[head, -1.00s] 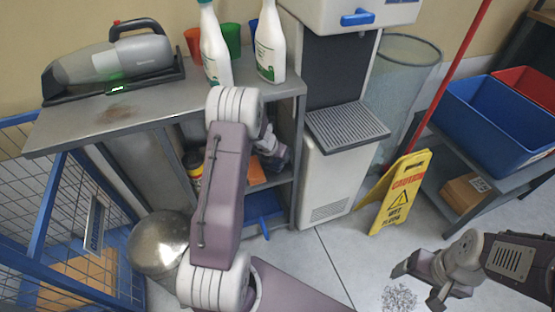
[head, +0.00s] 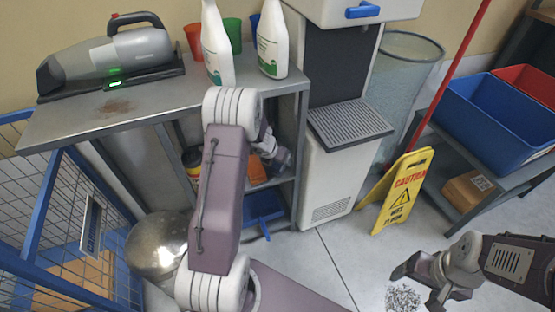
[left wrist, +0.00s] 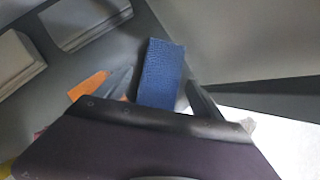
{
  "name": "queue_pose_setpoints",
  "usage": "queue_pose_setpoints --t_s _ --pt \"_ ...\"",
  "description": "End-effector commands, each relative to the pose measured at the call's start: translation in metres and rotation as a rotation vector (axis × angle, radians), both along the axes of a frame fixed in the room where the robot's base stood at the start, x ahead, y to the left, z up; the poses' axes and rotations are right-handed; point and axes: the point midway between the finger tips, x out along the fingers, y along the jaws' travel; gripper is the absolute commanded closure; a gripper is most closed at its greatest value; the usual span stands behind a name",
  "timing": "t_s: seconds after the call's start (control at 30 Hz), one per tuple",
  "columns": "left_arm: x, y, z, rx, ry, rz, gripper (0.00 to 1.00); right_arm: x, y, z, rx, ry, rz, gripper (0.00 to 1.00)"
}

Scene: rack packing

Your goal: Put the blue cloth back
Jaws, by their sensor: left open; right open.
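The blue cloth (left wrist: 162,72) shows in the left wrist view as a flat, textured blue strip between the fingers of my left gripper (left wrist: 160,95). The fingers stand apart; whether either touches the cloth is unclear, and the gripper body hides its near end. In the head view my left gripper (head: 276,152) reaches into the open shelf unit under the grey top, partly hidden by my arm. I cannot make out the cloth there. My right gripper (head: 420,284) is open and empty above the floor at the lower right.
An orange item (head: 257,172) lies beside the left gripper, with a blue dustpan-like thing (head: 263,205) below. White bottles (head: 271,42) and a handheld vacuum (head: 108,60) stand on the grey top (head: 60,122). A water dispenser (head: 335,170) and yellow caution sign (head: 402,193) stand to the right.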

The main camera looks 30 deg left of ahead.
Motion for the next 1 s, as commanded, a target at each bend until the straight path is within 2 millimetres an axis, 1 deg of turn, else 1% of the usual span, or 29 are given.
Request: queue_pose_setpoints --t_s 0.03,0.1,0.2,0.3,0.43,0.6,0.67,0.73,0.77,0.8,0.87,0.9,0.97,1.0 --pt "-0.006 0.000 0.017 0.001 -0.003 0.001 0.22 0.000 0.000 0.009 0.000 0.000 0.000 0.22" --pt "-0.015 -0.001 0.036 0.001 -0.003 0.001 0.22 0.000 0.000 0.018 0.000 0.000 0.000 0.22" --pt "-0.029 -0.002 0.059 0.001 -0.002 0.002 0.22 0.000 0.000 0.029 0.000 0.000 0.000 0.22" --pt "-0.039 -0.002 0.076 0.001 -0.002 0.002 0.22 0.000 0.000 0.038 0.000 0.000 0.000 0.22" --pt "-0.048 -0.003 0.089 0.001 -0.001 0.000 0.22 0.000 0.000 0.044 0.000 0.000 0.000 0.22" --pt "-0.052 -0.004 0.092 0.001 0.000 -0.002 0.22 0.000 0.000 0.045 0.000 0.000 0.000 0.22" --pt "-0.053 -0.010 0.093 0.019 0.003 -0.054 0.22 0.000 0.000 0.044 0.000 0.000 0.000 0.22" --pt "-0.060 -0.035 0.100 0.107 0.018 -0.301 0.22 0.000 0.000 0.044 0.000 0.000 0.000 0.22" --pt "-0.067 -0.052 0.104 0.170 0.026 -0.475 0.22 0.000 0.000 0.044 0.000 0.000 0.000 0.22" --pt "-0.081 -0.078 0.109 0.271 0.037 -0.760 0.22 0.000 0.000 0.044 0.000 0.000 0.000 0.22" --pt "-0.112 -0.114 0.115 0.437 0.047 -1.237 0.22 0.000 0.000 0.044 0.000 0.000 0.000 0.22" --pt "-0.135 -0.131 0.117 0.543 0.050 -1.552 0.22 0.000 0.000 0.044 0.000 0.000 0.000 0.22" --pt "-0.170 -0.148 0.119 0.688 0.046 -1.992 0.22 0.000 0.000 0.044 0.000 0.000 0.000 0.22" --pt "-0.190 -0.154 0.120 0.768 0.040 -2.253 0.22 0.000 0.000 0.044 0.000 0.000 0.000 0.22"
